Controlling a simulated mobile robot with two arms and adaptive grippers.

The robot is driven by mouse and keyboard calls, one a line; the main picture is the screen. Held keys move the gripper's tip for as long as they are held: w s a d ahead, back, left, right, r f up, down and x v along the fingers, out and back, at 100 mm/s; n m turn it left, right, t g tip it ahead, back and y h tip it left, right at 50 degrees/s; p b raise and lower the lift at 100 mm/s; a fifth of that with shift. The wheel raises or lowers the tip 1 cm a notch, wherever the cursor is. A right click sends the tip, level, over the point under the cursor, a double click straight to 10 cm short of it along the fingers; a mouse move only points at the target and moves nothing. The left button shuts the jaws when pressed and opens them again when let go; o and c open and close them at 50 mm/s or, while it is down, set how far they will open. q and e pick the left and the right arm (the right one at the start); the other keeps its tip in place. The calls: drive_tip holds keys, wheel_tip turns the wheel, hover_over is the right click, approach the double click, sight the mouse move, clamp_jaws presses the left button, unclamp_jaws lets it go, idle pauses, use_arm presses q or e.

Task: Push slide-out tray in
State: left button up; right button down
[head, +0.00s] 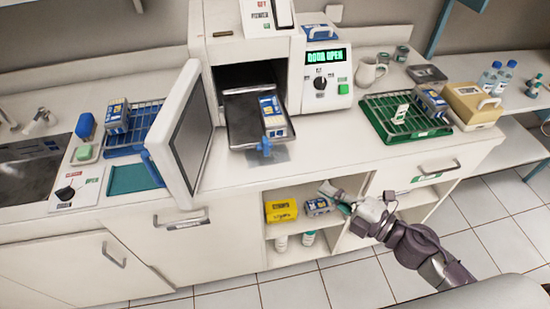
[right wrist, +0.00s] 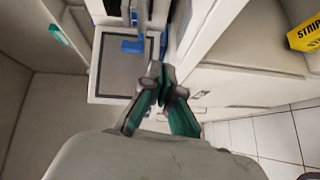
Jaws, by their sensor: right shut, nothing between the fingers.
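The slide-out tray (head: 243,127) is a dark metal tray sticking out of the front of the open white machine (head: 255,47). A blue-and-white pack (head: 272,115) stands on it near its right side. A blue handle (head: 264,146) is at its front end; what looks like this handle also shows in the right wrist view (right wrist: 132,46). My right gripper (head: 332,196) is in front of the cabinet, below and right of the tray, apart from it. In the right wrist view its green-padded fingers (right wrist: 158,72) are closed together and empty. My left gripper is out of view.
The machine's door (head: 190,135) stands wide open left of the tray. A green rack (head: 400,118) sits on the counter to the right.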

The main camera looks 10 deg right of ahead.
drive_tip(key=s+a+r+n+g+y, duration=0.2)
drive_tip(key=s+a+r+n, duration=0.1)
drive_tip(key=a+r+n, duration=0.15)
drive_tip(key=w+a+p, duration=0.4)
drive_tip(key=w+a, duration=0.2)
drive_tip(key=w, duration=0.5)
drive_tip(key=shift+a+r+m+p, duration=0.2)
drive_tip(key=shift+r+m+p, duration=0.15)
drive_tip(key=shift+m+p, duration=0.1)
drive_tip(key=shift+w, duration=0.15)
